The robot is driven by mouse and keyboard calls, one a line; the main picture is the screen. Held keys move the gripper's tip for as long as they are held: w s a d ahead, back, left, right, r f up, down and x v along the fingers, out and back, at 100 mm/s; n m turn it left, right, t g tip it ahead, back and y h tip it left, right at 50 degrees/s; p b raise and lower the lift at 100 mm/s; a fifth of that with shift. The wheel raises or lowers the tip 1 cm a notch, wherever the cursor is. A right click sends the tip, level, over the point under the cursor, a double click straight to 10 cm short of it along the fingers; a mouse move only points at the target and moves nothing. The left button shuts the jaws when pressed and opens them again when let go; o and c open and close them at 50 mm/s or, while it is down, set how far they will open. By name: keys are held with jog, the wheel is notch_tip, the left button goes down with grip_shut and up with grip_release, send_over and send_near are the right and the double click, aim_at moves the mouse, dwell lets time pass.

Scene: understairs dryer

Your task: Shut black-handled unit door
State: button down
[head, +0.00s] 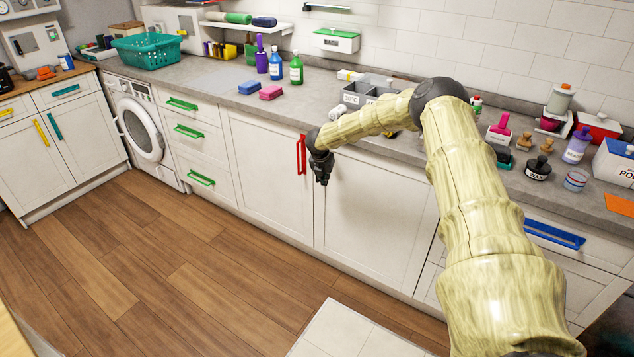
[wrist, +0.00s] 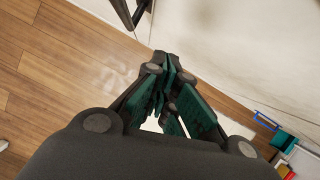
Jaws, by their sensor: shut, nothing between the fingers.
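The white door (head: 372,235) right of the red-handled door stands behind my gripper in the head view. It looks flush or nearly flush with its neighbours; I cannot tell whether a small gap is left. Its handle is hidden behind my gripper in the head view. A dark handle (wrist: 132,12) shows at the top of the wrist view, just beyond the fingers. My gripper (head: 323,180) is shut and empty, pointing down in front of the door's upper left part. Its closed fingers also show in the wrist view (wrist: 163,65). Contact with the door cannot be told.
A red handle (head: 301,155) sits on the door just left of my gripper. Drawers with green handles (head: 188,131) and a washing machine (head: 143,130) stand farther left. A blue-handled drawer (head: 553,235) is at right. The wooden floor (head: 150,270) is clear at left.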

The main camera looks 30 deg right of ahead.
jog(key=shift+a, duration=0.15)
jog(key=s+a+r+b, duration=0.1)
jog(key=s+a+r, duration=0.2)
jog(key=a+r, duration=0.3)
notch_tip(320, 180, up, 3)
jog(key=shift+a+r, duration=0.1)
jog(key=shift+a, duration=0.3)
dwell(0.3)
